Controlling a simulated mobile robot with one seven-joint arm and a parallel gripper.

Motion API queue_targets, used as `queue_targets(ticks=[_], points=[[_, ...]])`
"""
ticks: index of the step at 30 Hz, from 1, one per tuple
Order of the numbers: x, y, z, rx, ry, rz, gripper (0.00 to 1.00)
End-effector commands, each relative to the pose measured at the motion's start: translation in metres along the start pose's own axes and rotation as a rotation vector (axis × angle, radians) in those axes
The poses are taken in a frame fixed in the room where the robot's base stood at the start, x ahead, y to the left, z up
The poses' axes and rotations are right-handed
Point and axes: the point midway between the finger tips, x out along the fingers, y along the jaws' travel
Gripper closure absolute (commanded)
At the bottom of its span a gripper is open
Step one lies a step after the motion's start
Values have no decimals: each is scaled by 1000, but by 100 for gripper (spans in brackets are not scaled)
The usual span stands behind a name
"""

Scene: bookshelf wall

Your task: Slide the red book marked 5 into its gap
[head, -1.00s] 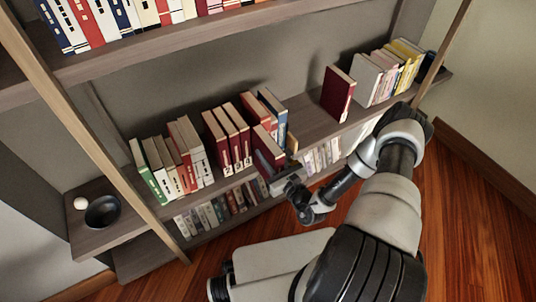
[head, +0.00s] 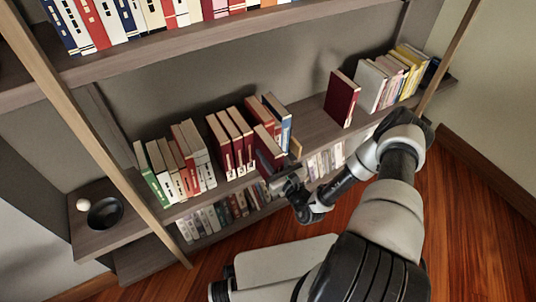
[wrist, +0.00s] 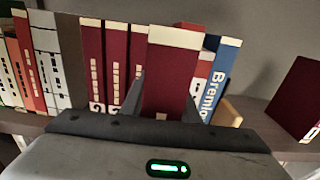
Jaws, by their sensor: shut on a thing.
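My gripper (head: 282,180) is shut on a dark red book (head: 268,152) with a cream top edge. In the wrist view the same book (wrist: 172,75) stands upright between the fingers, its lower spine hidden, so I cannot read its number. It sticks out in front of the row, partly between dark red books (wrist: 115,65) on its left and a red book (wrist: 203,68) and blue book (wrist: 222,78) on its right. Its inner end is hidden, so I cannot tell how deep it sits in the gap.
A wooden block (wrist: 228,113) stands right of the blue book. Bare shelf (head: 315,125) lies between it and a lone dark red book (head: 341,98). White and green books stand to the left. An upper shelf (head: 200,50) of books overhangs; a dark bowl (head: 105,212) sits far left.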

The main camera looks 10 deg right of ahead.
Motion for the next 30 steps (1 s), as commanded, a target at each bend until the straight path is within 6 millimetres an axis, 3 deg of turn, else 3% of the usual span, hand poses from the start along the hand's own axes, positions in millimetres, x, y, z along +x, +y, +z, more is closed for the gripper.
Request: queue_targets(ticks=[30], points=[[25,0,2,0,-6,-1,100]])
